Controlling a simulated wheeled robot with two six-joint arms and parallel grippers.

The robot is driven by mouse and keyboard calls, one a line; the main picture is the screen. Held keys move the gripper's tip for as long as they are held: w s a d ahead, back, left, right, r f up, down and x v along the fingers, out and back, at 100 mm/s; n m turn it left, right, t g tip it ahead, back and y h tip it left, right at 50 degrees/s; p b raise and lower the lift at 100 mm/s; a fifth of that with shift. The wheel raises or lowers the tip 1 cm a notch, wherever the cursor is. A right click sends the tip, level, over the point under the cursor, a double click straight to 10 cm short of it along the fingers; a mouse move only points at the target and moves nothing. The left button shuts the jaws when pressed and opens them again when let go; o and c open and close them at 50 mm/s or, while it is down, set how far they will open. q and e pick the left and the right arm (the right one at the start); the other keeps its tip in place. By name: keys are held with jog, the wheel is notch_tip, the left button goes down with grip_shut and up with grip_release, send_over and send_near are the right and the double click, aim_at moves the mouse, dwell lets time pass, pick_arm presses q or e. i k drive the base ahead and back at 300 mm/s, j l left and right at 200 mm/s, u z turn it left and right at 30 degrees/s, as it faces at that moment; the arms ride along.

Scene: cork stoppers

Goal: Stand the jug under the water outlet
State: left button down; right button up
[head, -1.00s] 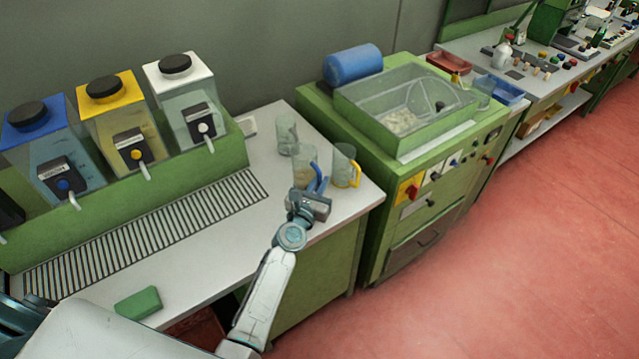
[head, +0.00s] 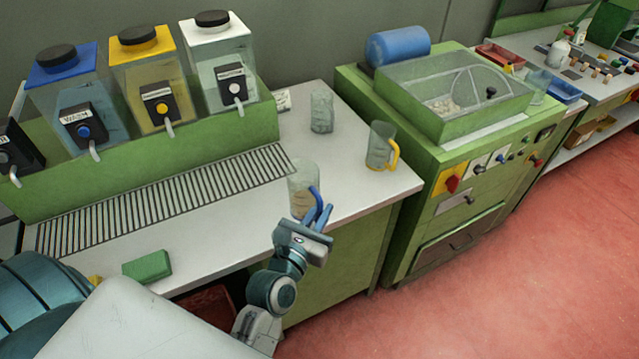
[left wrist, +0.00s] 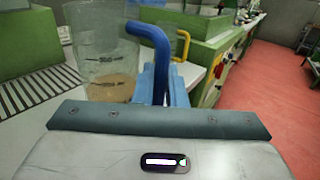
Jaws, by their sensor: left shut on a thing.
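A clear jug with a blue handle (head: 301,186) is near the front of the white counter, right of the drain grate's end. A little brownish content shows low in it. My left gripper (head: 319,217) is shut on the blue handle. The jug looks upright; I cannot tell if it clears the counter. It also shows in the left wrist view (left wrist: 108,62). The water outlet's label is unreadable to me; outlets hang below the white-topped tank (head: 240,108), the yellow-topped tank (head: 168,130) and the blue-topped tank (head: 95,153). My right gripper is not in view.
A yellow-handled jug (head: 381,147) and a clear beaker (head: 321,113) stand farther back on the counter (head: 345,195). The drain grate (head: 170,200) below the outlets is bare. A green block (head: 147,266) lies at the front left. A green machine (head: 450,160) stands right.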

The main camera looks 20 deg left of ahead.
aim_at(71, 234)
jog(key=u, duration=1.3)
